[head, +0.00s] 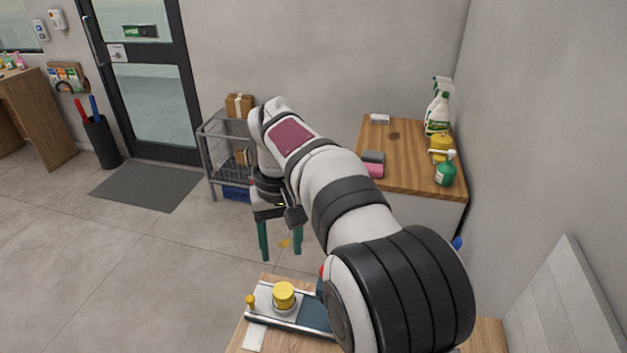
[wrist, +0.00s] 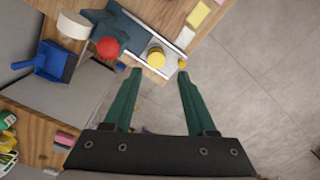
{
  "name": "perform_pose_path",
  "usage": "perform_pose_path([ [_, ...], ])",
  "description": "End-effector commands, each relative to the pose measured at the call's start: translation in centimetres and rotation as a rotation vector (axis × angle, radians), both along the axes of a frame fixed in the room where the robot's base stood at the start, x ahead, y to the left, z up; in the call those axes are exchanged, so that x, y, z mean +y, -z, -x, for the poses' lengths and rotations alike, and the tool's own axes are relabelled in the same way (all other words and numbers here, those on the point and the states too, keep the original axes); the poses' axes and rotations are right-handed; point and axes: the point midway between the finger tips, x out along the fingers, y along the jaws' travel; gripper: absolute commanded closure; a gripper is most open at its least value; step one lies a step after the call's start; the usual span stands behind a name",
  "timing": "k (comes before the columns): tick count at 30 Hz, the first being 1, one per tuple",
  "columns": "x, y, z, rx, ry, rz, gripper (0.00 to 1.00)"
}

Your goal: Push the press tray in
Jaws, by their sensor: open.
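The press tray (head: 262,293) is a pale slide between metal rails, extended out of the blue press base (head: 313,314) on the wooden counter. A yellow cylinder (head: 284,294) stands on it, and a small yellow knob (head: 250,301) is at its outer end. The wrist view shows the cylinder (wrist: 156,57), the knob (wrist: 182,64), the blue base (wrist: 128,30) and a red ball knob (wrist: 107,46). My gripper (head: 281,254) is open and empty, its teal fingers (wrist: 160,73) apart from the tray. My arm hides part of the press in the head view.
A wooden-topped counter (head: 405,152) with spray bottles and sponges stands at the back right. A wire cart (head: 222,150) holding boxes is behind my gripper. A blue dustpan (wrist: 52,63) shows in the wrist view. Open floor (head: 170,265) lies left of the press.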

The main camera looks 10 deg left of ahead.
Motion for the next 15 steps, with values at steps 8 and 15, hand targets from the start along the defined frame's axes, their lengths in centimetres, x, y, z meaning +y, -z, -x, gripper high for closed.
perform_pose_path([
  [8,9.3,4.8,-0.6,-0.027,-0.251,0.020,0.43],
  [15,9.2,10.7,-0.6,-0.024,-0.249,0.021,0.43],
])
